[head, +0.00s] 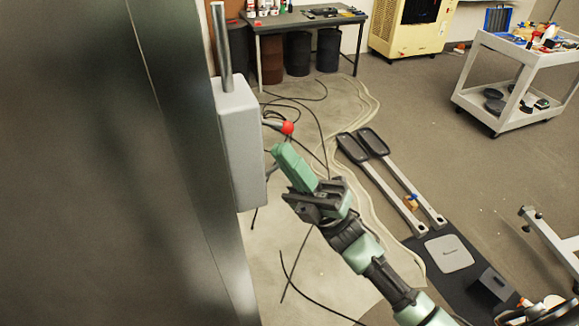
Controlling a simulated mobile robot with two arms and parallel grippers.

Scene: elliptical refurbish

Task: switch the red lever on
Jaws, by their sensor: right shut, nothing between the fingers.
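The red lever (287,127) is a small red knob on a short dark arm at the right side of a grey switch box (238,140). The box is fixed to the edge of a large dark panel, with a metal conduit rising from its top. My right gripper (277,150) is shut and empty. Its green fingers point up and left, with the tips just below the red knob and close to the box's right side. I cannot tell whether the tips touch the lever. My left gripper is not in view.
The dark panel (100,160) fills the left side. Black cables (320,135) lie on the floor. An elliptical machine (430,225) lies to the right. A white cart (520,75), a workbench (300,20) and a yellow machine (408,35) stand farther back.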

